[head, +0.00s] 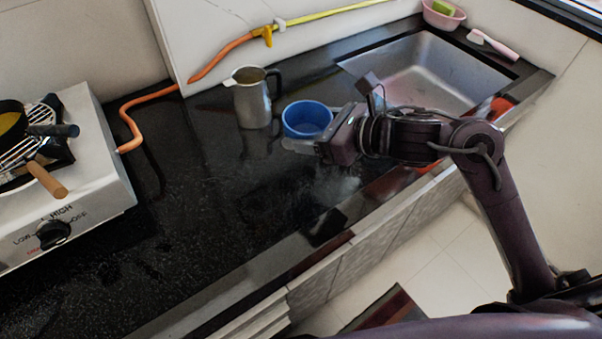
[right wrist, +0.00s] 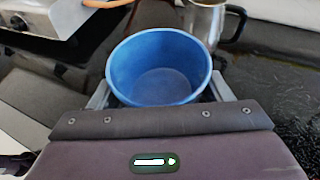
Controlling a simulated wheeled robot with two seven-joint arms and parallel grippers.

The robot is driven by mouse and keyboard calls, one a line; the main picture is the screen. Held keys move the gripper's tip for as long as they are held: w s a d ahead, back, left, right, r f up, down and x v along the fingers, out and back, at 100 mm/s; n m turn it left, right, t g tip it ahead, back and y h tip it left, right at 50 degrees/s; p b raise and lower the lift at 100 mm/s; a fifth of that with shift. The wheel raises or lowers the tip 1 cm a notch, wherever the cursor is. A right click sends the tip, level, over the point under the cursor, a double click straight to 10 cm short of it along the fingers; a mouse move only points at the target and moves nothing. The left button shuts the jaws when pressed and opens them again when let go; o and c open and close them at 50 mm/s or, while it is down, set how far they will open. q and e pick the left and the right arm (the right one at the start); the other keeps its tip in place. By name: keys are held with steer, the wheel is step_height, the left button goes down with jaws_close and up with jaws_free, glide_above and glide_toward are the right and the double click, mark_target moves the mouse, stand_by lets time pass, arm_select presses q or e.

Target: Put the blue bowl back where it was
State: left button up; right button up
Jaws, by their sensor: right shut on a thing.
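The blue bowl (head: 307,118) is at the middle of the head view, just right of a metal pitcher, over the dark counter. My right gripper (head: 300,133) reaches in from the right and is shut on the bowl. In the right wrist view the bowl (right wrist: 158,67) sits upright and empty between the two fingers (right wrist: 158,95). I cannot tell whether its base touches the counter. My left gripper is not in view.
The metal pitcher (head: 252,98) stands close to the bowl's left. A stove (head: 85,165) with a pan is at the left. A sink (head: 430,75) is behind my right arm. An orange hose (head: 130,125) runs along the wall. The front counter (head: 190,230) is clear.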

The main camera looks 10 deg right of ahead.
glide_above(306, 179)
step_height(306, 179, down, 7)
steer(key=shift+a+f, duration=0.1)
steer(key=shift+f, duration=0.1)
step_height(306, 179, down, 5)
steer(key=shift+r+b, duration=0.1)
steer(key=shift+b, duration=0.2)
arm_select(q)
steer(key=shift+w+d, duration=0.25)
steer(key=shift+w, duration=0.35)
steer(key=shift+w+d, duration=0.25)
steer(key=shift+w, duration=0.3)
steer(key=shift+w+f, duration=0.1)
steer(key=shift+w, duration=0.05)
